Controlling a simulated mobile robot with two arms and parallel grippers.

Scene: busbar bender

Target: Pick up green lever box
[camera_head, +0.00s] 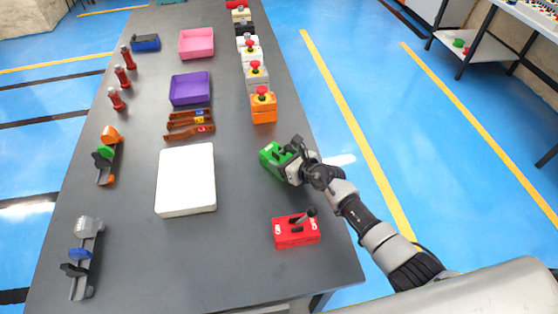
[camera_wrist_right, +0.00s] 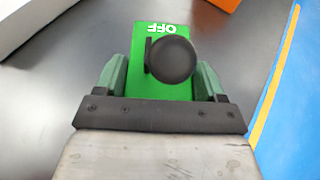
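The green lever box (camera_head: 267,161) is on the right side of the dark table, between the orange button box and the red lever box. In the right wrist view the green box (camera_wrist_right: 165,91) shows an OFF label and a round black lever knob, which hides part of its top. My right gripper (camera_head: 284,156) is at the box, its arm coming in from the lower right. In the wrist view its two fingers (camera_wrist_right: 160,82) stand on either side of the box, very close to its sides. I cannot tell whether they touch it. My left gripper is out of view.
A red lever box (camera_head: 296,232) stands nearer the front edge. A row of button boxes starts with the orange one (camera_head: 263,109) behind. A white slab (camera_head: 186,179) lies to the left. The tabletop between the slab and green box is clear.

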